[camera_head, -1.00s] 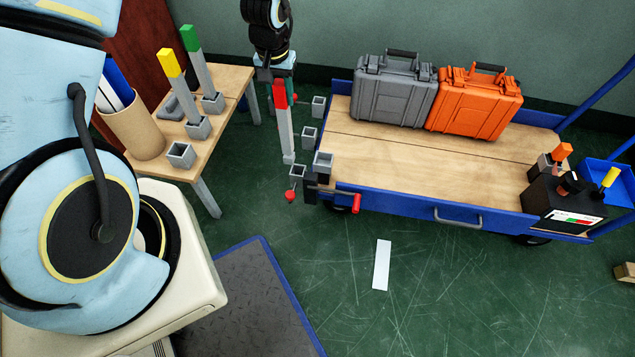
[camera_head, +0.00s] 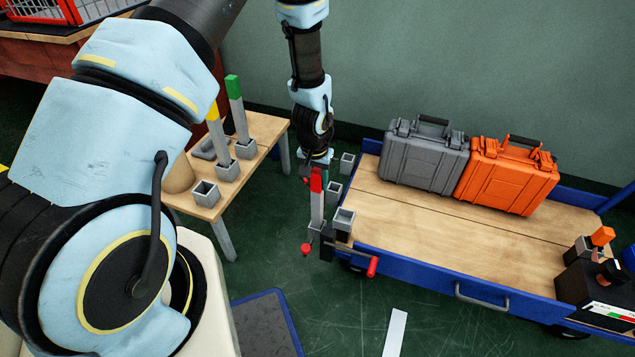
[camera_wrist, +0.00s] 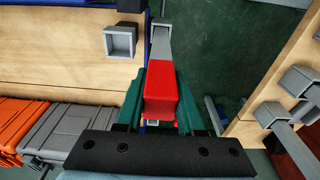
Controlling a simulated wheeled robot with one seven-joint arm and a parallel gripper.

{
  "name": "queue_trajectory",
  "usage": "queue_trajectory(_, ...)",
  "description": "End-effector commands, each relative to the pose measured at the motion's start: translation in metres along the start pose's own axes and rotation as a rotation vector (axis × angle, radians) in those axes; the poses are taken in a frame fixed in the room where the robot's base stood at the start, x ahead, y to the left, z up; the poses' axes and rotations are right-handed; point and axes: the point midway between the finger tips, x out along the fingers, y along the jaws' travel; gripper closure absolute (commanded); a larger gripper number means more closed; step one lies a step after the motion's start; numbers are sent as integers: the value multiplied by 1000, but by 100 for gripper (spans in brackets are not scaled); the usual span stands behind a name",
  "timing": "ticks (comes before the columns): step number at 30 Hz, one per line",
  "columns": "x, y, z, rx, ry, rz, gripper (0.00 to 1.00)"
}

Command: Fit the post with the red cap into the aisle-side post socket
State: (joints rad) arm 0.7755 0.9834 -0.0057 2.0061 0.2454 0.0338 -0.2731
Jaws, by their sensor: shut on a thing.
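My gripper (camera_head: 316,166) is shut on the post with the red cap (camera_head: 316,182), just below my wrist. The grey post (camera_head: 317,211) hangs nearly upright off the cart's near left corner. Its lower end meets the outermost grey socket (camera_head: 314,229) there; how deep it sits, I cannot tell.
Grey (camera_head: 424,157) and orange (camera_head: 507,176) cases stand on the cart deck. A red-ended handle (camera_head: 372,266) juts from its corner. A table (camera_head: 262,130) at left holds green- and yellow-capped posts and an empty socket (camera_head: 206,193).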

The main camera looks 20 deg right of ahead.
Motion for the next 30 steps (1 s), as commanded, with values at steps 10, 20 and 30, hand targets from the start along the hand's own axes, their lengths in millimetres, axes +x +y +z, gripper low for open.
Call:
queue_trajectory(10, 4, 0, 0, 0, 2, 0, 100)
queue_trajectory(20, 4, 0, 0, 0, 2, 0, 33)
queue_trajectory(30, -5, 0, -1, 0, 3, 0, 33)
